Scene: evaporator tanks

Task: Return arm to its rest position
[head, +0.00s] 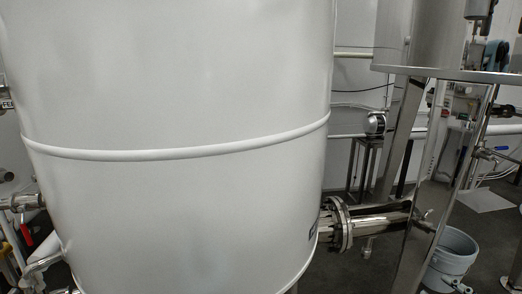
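Neither of my arms nor my grippers show in the head view, so their pose and whether they are open or shut are hidden. A large white tank (175,90) fills the left and middle of the view, close in front of me. A raised band (180,153) runs around it.
A flanged steel pipe (375,219) leaves the tank's lower right side. A steel stand with legs (402,130) and a grey bucket (452,258) are at the right. A valve with a red handle (25,232) sits at the left. Some dark floor (490,235) shows at the right.

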